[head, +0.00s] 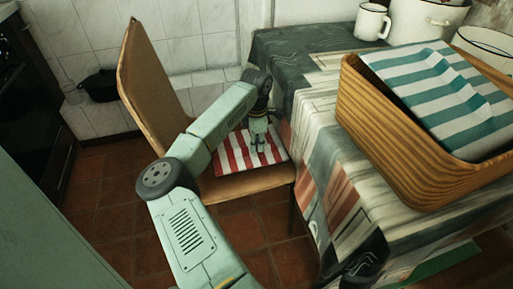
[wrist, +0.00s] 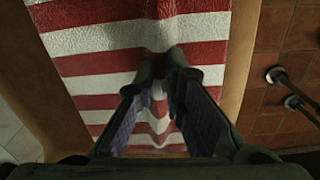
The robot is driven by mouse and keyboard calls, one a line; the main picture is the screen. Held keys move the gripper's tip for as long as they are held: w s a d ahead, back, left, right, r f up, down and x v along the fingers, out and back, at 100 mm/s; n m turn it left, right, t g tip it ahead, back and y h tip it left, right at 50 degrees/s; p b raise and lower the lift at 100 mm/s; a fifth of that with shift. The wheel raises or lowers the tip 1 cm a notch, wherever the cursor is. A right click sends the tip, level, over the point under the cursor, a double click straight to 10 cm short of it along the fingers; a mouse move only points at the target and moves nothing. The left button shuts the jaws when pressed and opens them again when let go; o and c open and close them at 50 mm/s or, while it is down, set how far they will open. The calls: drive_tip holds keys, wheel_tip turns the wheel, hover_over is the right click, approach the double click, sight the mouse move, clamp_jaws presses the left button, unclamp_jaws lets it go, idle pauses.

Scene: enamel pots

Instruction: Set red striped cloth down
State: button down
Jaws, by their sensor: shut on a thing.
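The red striped cloth (head: 232,153) lies over the seat of a wooden chair (head: 215,188), beside the table. In the wrist view the cloth (wrist: 100,67) spreads flat over most of the seat, with a raised fold between my fingers. My gripper (head: 260,146) points down at the cloth from above the chair seat. In the wrist view my gripper (wrist: 165,75) has its fingertips close together, shut on the cloth's fold. The exact pinch point is partly hidden by the fingers.
A table with a patterned cover (head: 310,100) stands right of the chair. It bears a wooden basket (head: 400,140) with a teal striped cloth (head: 435,85) and a white mug (head: 371,21). The chair back (head: 150,85) rises at left. A black pot (head: 99,85) sits by the wall.

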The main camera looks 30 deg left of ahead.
drive_tip(key=shift+f, duration=1.2)
drive_tip(key=shift+f, duration=0.2)
drive_tip(key=c, duration=1.7)
unclamp_jaws()
drive_tip(key=shift+r, duration=0.1)
wheel_tip(320, 180, up, 12)
drive_tip(key=shift+r+b, duration=0.1)
drive_tip(key=shift+b, duration=0.2)
